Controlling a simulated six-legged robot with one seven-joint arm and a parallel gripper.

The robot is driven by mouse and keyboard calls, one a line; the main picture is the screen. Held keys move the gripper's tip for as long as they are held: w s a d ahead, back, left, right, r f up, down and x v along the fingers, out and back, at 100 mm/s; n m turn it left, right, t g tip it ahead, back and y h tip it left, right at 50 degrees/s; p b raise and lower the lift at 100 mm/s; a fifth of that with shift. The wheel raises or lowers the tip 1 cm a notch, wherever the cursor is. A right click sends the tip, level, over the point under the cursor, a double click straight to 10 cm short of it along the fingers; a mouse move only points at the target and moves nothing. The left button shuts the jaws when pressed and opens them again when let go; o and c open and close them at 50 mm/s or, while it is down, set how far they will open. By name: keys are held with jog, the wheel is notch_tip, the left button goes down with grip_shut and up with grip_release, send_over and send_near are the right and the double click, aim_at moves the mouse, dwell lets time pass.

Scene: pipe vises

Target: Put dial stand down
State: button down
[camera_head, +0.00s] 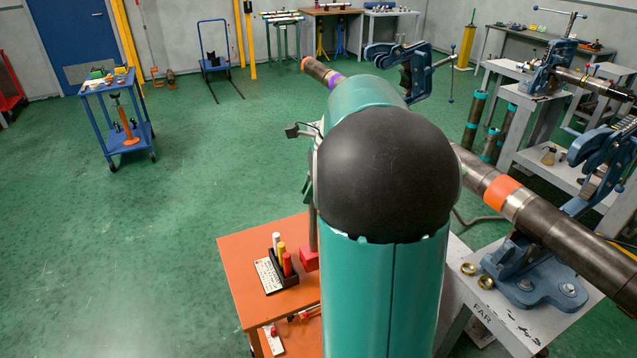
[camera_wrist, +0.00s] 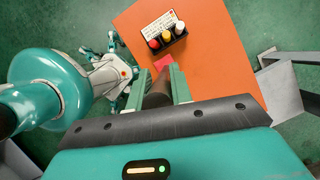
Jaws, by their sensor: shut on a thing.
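The dial stand has a red block base (camera_head: 309,258) and a grey post (camera_head: 313,225) in the head view, partly hidden behind my arm. In the wrist view my gripper (camera_wrist: 157,78) has its two green fingers on either side of a dark upright part of the stand, and is shut on it. The red base (camera_wrist: 163,62) shows beyond the fingertips, over the orange bench top (camera_wrist: 218,75). I cannot tell whether the base touches the bench. In the head view my arm hides the gripper.
On the orange bench (camera_head: 243,255), a black holder with red, yellow and white markers (camera_head: 281,262) stands beside a white card (camera_head: 267,276). A long pipe (camera_head: 560,225) in a blue vise (camera_head: 530,280) lies right of my arm, with brass rings (camera_head: 469,268) nearby.

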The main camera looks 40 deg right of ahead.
jog(key=shift+w+f, duration=0.25)
jog(key=shift+f, duration=0.7)
jog(key=shift+w+f, duration=0.2)
jog(key=shift+f, duration=0.75)
jog(key=c, duration=1.3)
grip_release()
jog(key=shift+s+f, duration=0.1)
jog(key=shift+f, duration=0.1)
jog(key=shift+o, duration=0.2)
jog(key=v, duration=1.2)
jog(key=shift+r, duration=0.15)
jog(key=s+a+n+t+h, duration=0.1)
jog(key=s+a+n, duration=0.2)
jog(key=a+n, duration=0.7)
jog(key=s+a+n+h, duration=0.25)
jog(key=a+n, duration=0.35)
jog(key=a, duration=0.7)
jog(key=s+a+f+n+t, duration=0.2)
jog(key=s+a+f+n, duration=0.2)
jog(key=s+a+n, duration=0.3)
jog(key=shift+a+f+n, duration=0.3)
jog(key=shift+a+n, duration=0.1)
jog(key=shift+n, duration=0.8)
